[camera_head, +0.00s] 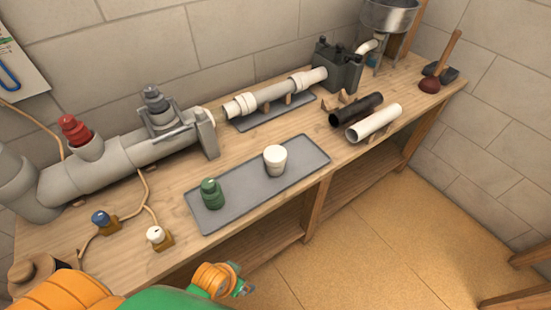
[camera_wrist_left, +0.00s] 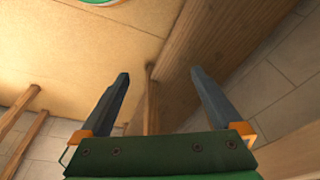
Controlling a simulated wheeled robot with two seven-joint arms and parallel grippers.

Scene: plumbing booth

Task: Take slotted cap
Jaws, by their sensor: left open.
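A green stepped cap (camera_head: 211,193) stands on the left part of a grey mat (camera_head: 241,195) on the bench. A white cup-shaped cap (camera_head: 275,160) stands on the same mat, to the right and farther back. I cannot make out a slot on either. My left gripper (camera_head: 241,282) is in front of the bench edge, below the mat in the head view, apart from both caps. In the left wrist view its two fingers (camera_wrist_left: 158,76) are spread with nothing between them. No cap shows in that view. My right gripper is not in view.
A grey pipe (camera_head: 120,162) with a red cap (camera_head: 74,130) runs along the back left. Blue (camera_head: 101,219) and white (camera_head: 155,235) knobs on cords lie at front left. Black (camera_head: 356,109) and white (camera_head: 374,122) tubes lie at right. The mat between the caps is clear.

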